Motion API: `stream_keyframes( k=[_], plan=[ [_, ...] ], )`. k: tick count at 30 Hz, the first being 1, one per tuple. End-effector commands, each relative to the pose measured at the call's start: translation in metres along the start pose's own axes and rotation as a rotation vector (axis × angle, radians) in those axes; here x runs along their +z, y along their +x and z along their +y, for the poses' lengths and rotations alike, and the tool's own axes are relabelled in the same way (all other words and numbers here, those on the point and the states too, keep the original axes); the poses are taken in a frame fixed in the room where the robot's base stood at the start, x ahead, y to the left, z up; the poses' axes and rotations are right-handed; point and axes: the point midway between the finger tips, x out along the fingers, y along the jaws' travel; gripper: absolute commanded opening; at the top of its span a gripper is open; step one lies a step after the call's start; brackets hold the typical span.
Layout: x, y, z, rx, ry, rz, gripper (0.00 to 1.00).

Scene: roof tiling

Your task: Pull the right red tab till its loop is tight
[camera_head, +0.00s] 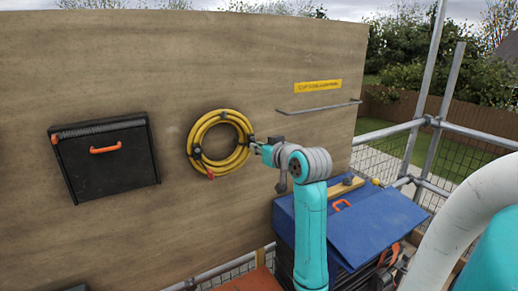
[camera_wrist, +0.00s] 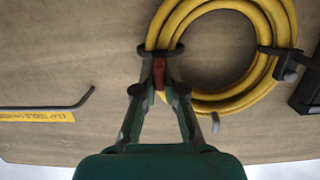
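A coiled yellow hose (camera_head: 203,128) hangs on the wooden wall and shows large in the wrist view (camera_wrist: 230,100), which is upside down to the head view. A black loop (camera_wrist: 172,51) goes around the coil at its right side; I cannot tell how snugly. The right red tab (camera_wrist: 160,80) sits between my gripper's fingertips (camera_wrist: 160,76), which are closed together on it, close to the coil. In the head view my gripper (camera_head: 259,149) hides this tab. Another red tab (camera_head: 210,177) hangs at the coil's lower left.
A black case with an orange handle (camera_head: 104,150) is on the wall at left. A grey rail (camera_head: 318,107) sticks out under a yellow label (camera_head: 318,86). A blue box (camera_head: 370,228) stands below right, near scaffold poles (camera_head: 417,105).

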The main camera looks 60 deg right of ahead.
Motion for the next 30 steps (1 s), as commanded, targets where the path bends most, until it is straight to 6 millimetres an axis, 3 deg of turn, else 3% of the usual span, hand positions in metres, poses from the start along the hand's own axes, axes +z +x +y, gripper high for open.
stream_keyframes(
  k=[30],
  plan=[
    [0.005,-0.024,0.0,0.0,0.0,0.0,0.0]
  ],
)
